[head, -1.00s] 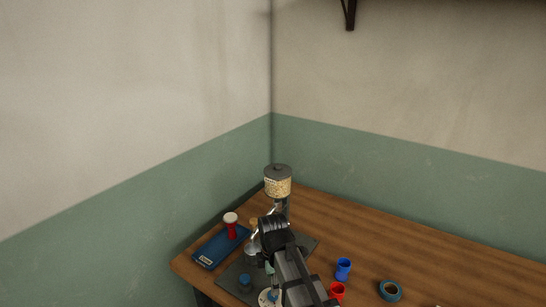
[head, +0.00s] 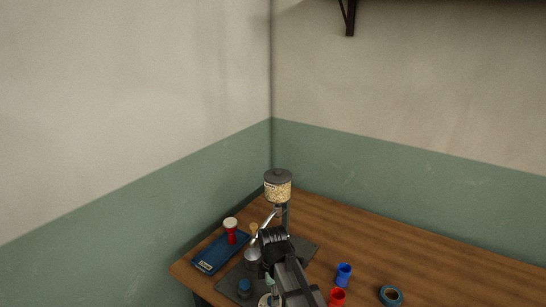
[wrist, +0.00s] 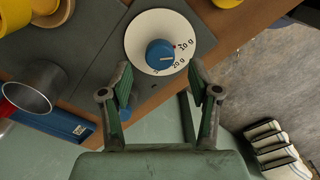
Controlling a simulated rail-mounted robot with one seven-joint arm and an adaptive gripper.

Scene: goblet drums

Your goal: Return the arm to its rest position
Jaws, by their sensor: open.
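My gripper (wrist: 162,88) is open and empty in the wrist view. Its two green fingers stand apart just below a white dial (wrist: 140,38) with a blue knob (wrist: 160,54) and gram marks. They look apart from the dial, but the distance is hard to judge. In the head view my dark arm reaches over the table's left end, and its links hide the fingertips. A dispenser with a grain-filled hopper (head: 278,190) stands behind the arm.
A red goblet drum (head: 231,236) with a pale top stands on a blue tray (head: 208,262) at left. A blue goblet drum (head: 344,275), a red one (head: 337,298) and a tape roll (head: 391,295) are right of the arm. The wooden table (head: 410,252) is clear behind them.

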